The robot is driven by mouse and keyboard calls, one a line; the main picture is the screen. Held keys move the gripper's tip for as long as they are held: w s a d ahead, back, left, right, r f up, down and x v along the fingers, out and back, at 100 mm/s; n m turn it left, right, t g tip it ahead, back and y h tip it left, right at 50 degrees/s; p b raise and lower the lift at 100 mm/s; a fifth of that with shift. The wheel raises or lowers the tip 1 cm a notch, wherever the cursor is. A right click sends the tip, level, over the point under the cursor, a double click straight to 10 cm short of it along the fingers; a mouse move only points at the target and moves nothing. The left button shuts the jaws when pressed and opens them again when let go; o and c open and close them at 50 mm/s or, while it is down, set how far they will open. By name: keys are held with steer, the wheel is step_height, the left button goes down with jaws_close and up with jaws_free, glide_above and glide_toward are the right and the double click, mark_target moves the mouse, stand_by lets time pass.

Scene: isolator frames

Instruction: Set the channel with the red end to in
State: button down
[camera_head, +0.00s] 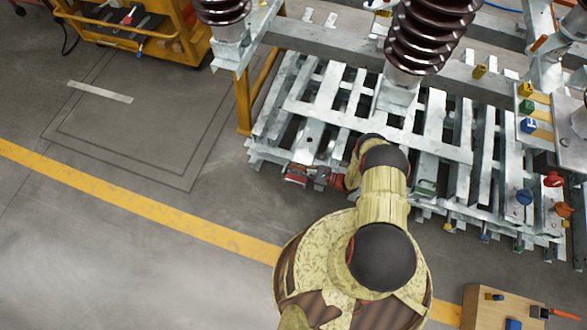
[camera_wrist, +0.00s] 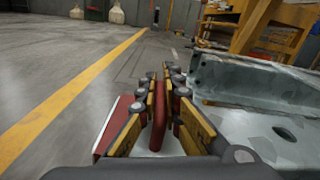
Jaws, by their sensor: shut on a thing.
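The channel with the red end shows in the head view, where its red end (camera_head: 296,174) sticks out at the front left of the pale metal frame (camera_head: 262,160). My gripper (camera_head: 326,180) is at that end, partly hidden by my arm. In the wrist view the yellow-padded fingers of my gripper (camera_wrist: 164,88) are shut on an upright red wall of the channel (camera_wrist: 160,115). Another red face lies left of the fingers. I cannot tell how far the channel is pushed in.
Several grey channels and slats lie close together in the frame, right of my gripper. Brown ribbed insulators (camera_head: 425,35) stand over it. A yellow cart (camera_head: 160,35) is at the back left. A wooden box (camera_head: 500,312) is at lower right. The left floor is clear.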

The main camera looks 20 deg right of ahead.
steer(key=shift+w+d, duration=0.3)
steer(key=shift+w, duration=0.05)
steer(key=shift+a, duration=0.1)
steer(key=c, duration=2)
jaws_free()
steer(key=shift+s, duration=0.15)
steer(key=shift+o, duration=0.4)
steer(key=v, duration=1.2)
steer(key=shift+c, duration=0.4)
